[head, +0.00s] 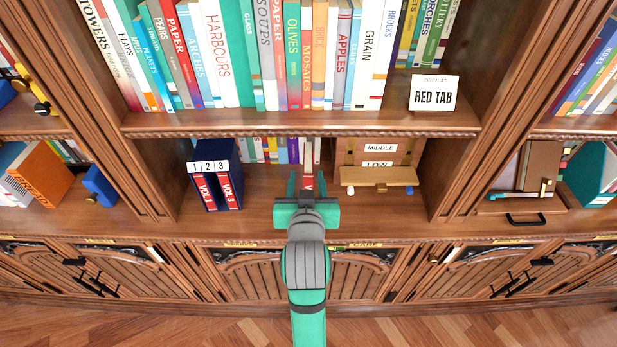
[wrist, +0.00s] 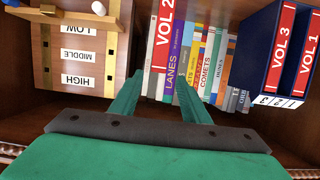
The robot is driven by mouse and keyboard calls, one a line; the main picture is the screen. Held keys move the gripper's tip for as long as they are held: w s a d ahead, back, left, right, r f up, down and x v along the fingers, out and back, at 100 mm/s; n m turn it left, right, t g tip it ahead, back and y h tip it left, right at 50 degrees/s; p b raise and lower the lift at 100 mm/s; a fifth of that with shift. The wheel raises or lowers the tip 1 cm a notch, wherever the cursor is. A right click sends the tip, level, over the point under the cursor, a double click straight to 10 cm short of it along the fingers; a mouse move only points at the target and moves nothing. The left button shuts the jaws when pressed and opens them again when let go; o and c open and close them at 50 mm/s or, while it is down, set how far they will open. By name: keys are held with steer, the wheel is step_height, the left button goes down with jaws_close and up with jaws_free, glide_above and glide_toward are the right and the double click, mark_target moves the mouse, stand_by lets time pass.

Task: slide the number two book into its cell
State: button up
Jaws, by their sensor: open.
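The number two book (wrist: 162,38) has a red spine lettered VOL 2; in the head view, a slim part of it (head: 308,180) shows between my fingers. It appears upright. My gripper (wrist: 158,85) is open in front of it, with a finger to each side; I cannot tell whether they touch it. The dark blue slipcase (wrist: 246,62), also in the head view (head: 198,178), has cells labelled 1, 2, 3. VOL 1 (wrist: 310,45) and VOL 3 (wrist: 280,48) fill the outer cells. The middle cell between them looks empty and dark.
A row of thin books (wrist: 205,65) stands beside and behind the number two book. A wooden box labelled MIDDLE and LOW (head: 405,152) stands to its right in the head view. The upper shelf (head: 300,122) overhangs this bay. Bare shelf (head: 258,195) lies between slipcase and gripper.

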mark_target(307, 169)
steer(key=x, duration=0.5)
steer(key=shift+d+f+x, duration=0.1)
steer(key=shift+f+x, duration=0.1)
steer(key=shift+x, duration=1.15)
steer(key=shift+d+f+x, duration=0.1)
steer(key=shift+f+x, duration=0.1)
steer(key=shift+x, duration=1.15)
steer(key=shift+s, duration=0.1)
jaws_close()
